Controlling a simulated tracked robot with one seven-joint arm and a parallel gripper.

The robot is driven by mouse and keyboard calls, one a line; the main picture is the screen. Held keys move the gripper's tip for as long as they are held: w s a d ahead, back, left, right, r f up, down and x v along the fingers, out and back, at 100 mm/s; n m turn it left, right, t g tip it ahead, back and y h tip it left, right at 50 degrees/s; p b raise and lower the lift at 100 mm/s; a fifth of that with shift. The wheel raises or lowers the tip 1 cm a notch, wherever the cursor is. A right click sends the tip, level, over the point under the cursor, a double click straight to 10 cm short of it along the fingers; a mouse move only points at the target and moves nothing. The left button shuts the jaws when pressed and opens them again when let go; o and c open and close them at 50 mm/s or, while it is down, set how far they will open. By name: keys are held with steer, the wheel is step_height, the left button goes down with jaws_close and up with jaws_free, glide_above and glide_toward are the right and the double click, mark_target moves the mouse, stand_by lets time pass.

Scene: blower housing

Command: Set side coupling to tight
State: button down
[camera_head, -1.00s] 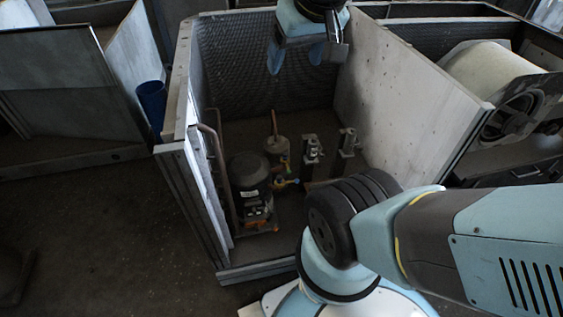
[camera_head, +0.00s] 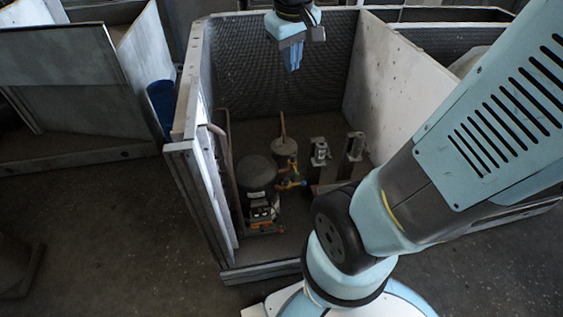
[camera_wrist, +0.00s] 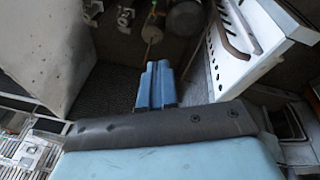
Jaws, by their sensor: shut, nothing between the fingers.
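My gripper (camera_head: 292,55) is shut and empty, high over the back part of the walled bay in the head view. In the wrist view its blue fingers (camera_wrist: 157,84) lie close together, above the bay's dark floor. A dark round machine (camera_head: 258,176) with an orange base stands at the bay's front left. A tank with an upright rod (camera_head: 284,148) stands behind it, and small coloured fittings (camera_head: 291,180) sit between them. Two grey metal fixtures (camera_head: 320,152) stand to the right. Which part is the side coupling I cannot tell. My gripper is well apart from all of these.
The bay has a mesh back wall (camera_head: 260,60), a pale right panel (camera_head: 385,85) and a left wall (camera_head: 188,130) with a bent pipe (camera_head: 226,165) along it. A blue cylinder (camera_head: 160,105) stands outside on the left. The bay's back floor is clear.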

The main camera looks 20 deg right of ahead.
steer(key=w+f+n+g+h, duration=0.2)
steer(key=w+f+n, duration=0.1)
steer(key=w+f, duration=0.65)
steer(key=w+f+n+g+h, duration=0.1)
steer(key=w+f+n+g, duration=0.15)
steer(key=w+f, duration=0.65)
steer(key=n+g+h, duration=0.2)
steer(key=n+h, duration=0.1)
steer(key=n, duration=0.3)
glide_toward(295, 170)
steer(key=shift+t, duration=0.25)
steer(key=a, duration=0.1)
steer(key=a+r, duration=0.1)
steer(key=a, duration=0.1)
steer(key=shift+s+a+r, duration=0.3)
steer(key=shift+a+r, duration=0.05)
steer(key=shift+r, duration=0.05)
steer(key=x, duration=1)
steer(key=shift+s, duration=0.1)
